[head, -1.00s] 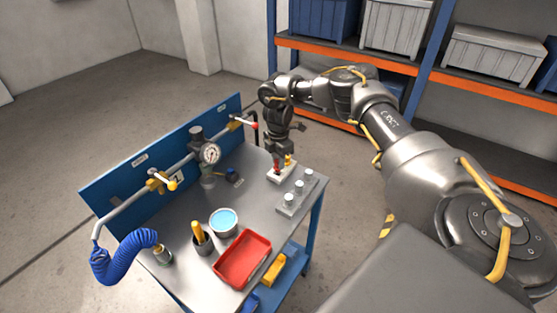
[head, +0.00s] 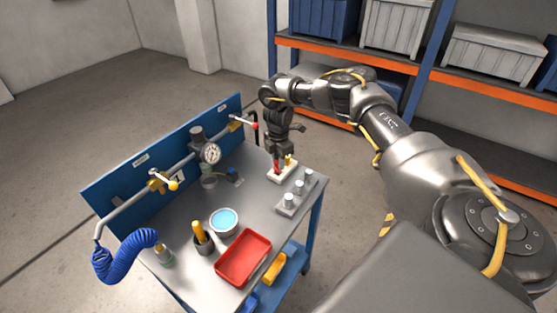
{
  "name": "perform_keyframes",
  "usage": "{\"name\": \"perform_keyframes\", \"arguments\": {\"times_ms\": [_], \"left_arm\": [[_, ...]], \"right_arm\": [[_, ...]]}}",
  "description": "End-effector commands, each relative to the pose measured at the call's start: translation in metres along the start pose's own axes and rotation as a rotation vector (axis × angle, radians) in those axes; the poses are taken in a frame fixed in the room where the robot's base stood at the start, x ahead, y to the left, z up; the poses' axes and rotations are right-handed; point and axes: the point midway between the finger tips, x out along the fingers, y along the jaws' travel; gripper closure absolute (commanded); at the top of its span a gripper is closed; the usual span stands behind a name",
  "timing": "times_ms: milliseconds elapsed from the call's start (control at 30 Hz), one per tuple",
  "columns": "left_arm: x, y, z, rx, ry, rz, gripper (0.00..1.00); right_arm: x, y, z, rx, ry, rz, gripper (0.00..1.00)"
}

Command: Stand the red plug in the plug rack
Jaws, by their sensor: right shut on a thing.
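The red plug (head: 277,168) is small and upright at the white plug rack (head: 283,175), near the far right corner of the bench. My right gripper (head: 278,160) points down and is shut on the red plug. The plug's lower end is at the rack; I cannot tell whether it is seated in a hole. A yellow plug (head: 289,160) stands in the rack just right of the red one. My left gripper is not in view.
A grey block with several pale pegs (head: 289,201) is in front of the rack. A red tray (head: 244,258), a bowl of blue liquid (head: 223,221) and a cup with a yellow handle (head: 202,239) are nearer. Pipework with a gauge (head: 210,154) runs along the blue panel.

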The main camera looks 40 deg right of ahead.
Motion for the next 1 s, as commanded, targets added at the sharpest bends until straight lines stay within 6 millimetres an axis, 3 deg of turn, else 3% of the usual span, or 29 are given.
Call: {"name": "perform_keyframes", "arguments": {"times_ms": [1000], "left_arm": [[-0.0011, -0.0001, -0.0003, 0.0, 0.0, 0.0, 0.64]], "right_arm": [[0.0071, 0.0, -0.0005, 0.0, 0.001, 0.0, 1.0]]}}
